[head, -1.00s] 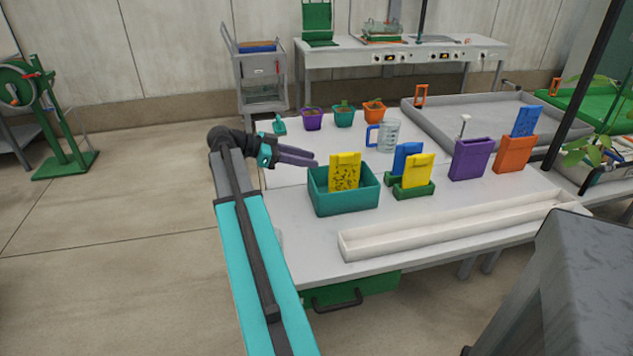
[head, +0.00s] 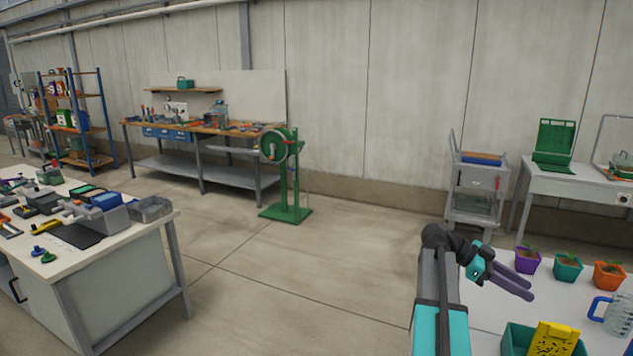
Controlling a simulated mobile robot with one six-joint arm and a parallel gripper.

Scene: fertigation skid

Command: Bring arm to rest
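My arm rises from the bottom of the head view at the right, with a teal link and a dark wrist. My gripper (head: 531,290) points right and slightly down over the left part of the white table (head: 487,316). Its two dark purple-grey fingers are a little apart, with nothing seen between them. It is in front of the purple pot (head: 527,262) and the teal pot (head: 567,270) in the picture.
A teal bin (head: 517,341) with a yellow card (head: 556,340) and a measuring jug (head: 617,315) are right of my arm. A grey cart (head: 478,190) stands behind. A cluttered workbench (head: 130,262) is at the left. Open floor (head: 300,290) lies between.

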